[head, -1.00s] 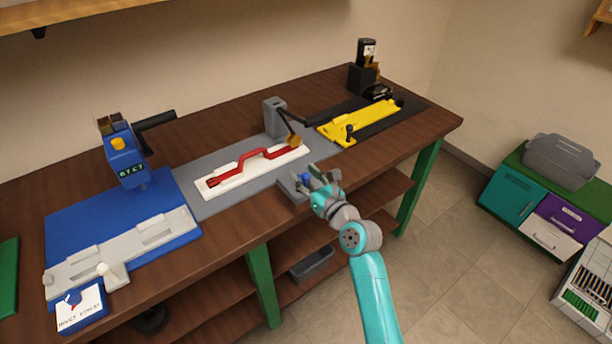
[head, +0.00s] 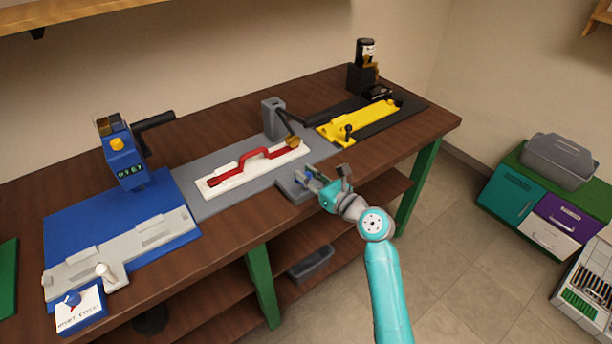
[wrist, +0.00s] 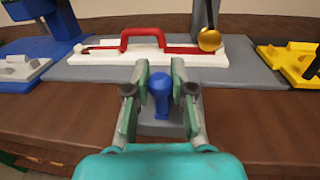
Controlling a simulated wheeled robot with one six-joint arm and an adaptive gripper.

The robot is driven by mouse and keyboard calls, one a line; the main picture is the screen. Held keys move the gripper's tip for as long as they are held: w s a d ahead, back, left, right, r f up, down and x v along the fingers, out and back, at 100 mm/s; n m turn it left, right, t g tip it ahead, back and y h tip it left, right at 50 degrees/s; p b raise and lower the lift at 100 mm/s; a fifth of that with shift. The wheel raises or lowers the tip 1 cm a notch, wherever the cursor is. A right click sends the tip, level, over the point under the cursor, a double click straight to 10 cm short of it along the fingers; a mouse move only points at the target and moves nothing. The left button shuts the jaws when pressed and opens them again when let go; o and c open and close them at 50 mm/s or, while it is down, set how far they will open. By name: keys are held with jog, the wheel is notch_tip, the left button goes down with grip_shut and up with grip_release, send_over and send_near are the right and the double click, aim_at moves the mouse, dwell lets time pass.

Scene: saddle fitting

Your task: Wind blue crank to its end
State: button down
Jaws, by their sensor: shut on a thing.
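The blue crank's upright knob (wrist: 159,90) stands between the two fingers of my gripper (wrist: 160,76) in the wrist view. My gripper is shut on it. The knob rises from a small grey block at the front edge of the grey fixture plate (wrist: 85,72). In the head view my gripper (head: 313,178) reaches in from the right over this block and hides most of the crank. The white board (head: 228,184) with a red handle (head: 250,160) lies on the plate behind it.
A grey post (head: 272,118) with a brass-tipped arm stands behind the board. A yellow fixture (head: 365,120) is on the right of the bench (head: 215,125). A blue press (head: 124,165) and its grey jig are on the left.

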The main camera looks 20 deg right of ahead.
jog(key=n+g+y, duration=0.1)
jog(key=d+n+g+y, duration=0.1)
jog(key=n+y, duration=0.1)
jog(key=y, duration=0.1)
jog(key=shift+w+d+r+g, duration=0.15)
jog(key=shift+w+d+g, duration=0.1)
jog(key=shift+w+g, duration=0.15)
jog(key=n+g+y, duration=0.2)
jog(key=g, duration=0.1)
jog(key=w+d+n+g+y, duration=0.1)
jog(key=n+y, duration=0.1)
jog(key=shift+g, duration=0.3)
jog(key=n+g+y, duration=0.1)
jog(key=g, duration=0.1)
jog(key=w+n+g+y, duration=0.1)
jog(key=n+g, duration=0.1)
jog(key=g, duration=0.1)
jog(key=shift+d+n, duration=0.2)
jog(key=shift+n, duration=0.1)
jog(key=shift+w+d+n+g, duration=0.15)
jog(key=shift+n+g, duration=0.35)
jog(key=shift+g, duration=0.35)
jog(key=shift+w+a+n+g, duration=0.15)
jog(key=shift+n+g, duration=0.35)
jog(key=shift+g, duration=0.35)
jog(key=shift+w+n+g, duration=0.1)
jog(key=shift+n+g, duration=0.4)
jog(key=shift+g, duration=0.3)
jog(key=shift+f, duration=0.2)
